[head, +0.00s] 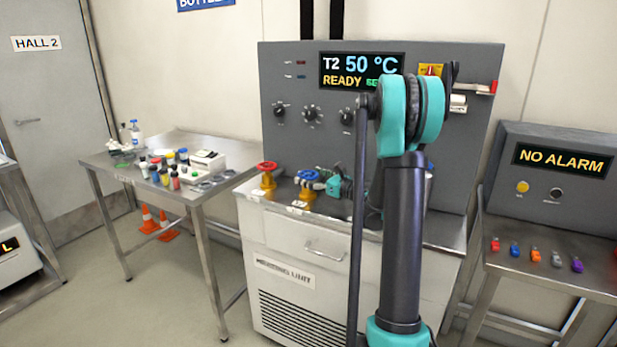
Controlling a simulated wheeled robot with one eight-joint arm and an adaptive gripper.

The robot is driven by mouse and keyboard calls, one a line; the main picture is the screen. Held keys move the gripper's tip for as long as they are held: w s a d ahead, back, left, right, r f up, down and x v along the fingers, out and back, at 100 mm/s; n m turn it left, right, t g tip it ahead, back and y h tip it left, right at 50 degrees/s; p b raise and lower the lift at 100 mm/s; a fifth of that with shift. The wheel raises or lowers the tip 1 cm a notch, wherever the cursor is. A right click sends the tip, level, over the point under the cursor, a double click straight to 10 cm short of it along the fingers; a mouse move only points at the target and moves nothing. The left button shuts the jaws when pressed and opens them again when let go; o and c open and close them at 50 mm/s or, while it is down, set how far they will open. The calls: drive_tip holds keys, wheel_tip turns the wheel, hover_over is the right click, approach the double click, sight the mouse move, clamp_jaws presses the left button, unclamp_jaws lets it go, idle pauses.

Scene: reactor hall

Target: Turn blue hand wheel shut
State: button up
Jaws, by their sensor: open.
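The blue hand wheel (308,175) sits on a yellow valve body on the front left part of the steel worktop of the grey unit. My gripper (322,181) is just right of the blue wheel, at about its height, with its fingers pointing left towards it. It is open. The fingertips are small in the picture, and I cannot tell whether they touch the wheel's rim. A red hand wheel (267,166) on a similar yellow valve stands to the left of the blue one. My arm hides the right part of the unit.
The unit's grey back panel (285,145) with knobs and a display reading "T2 50 °C READY" rises behind the valves. A steel table (185,200) with bottles stands left. An alarm console (545,215) with coloured parts is right. Orange cones (148,219) stand under the left table.

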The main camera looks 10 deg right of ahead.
drive_tip(key=shift+w+a, duration=0.15)
drive_tip(key=shift+c, duration=0.4)
drive_tip(key=c, duration=1.1)
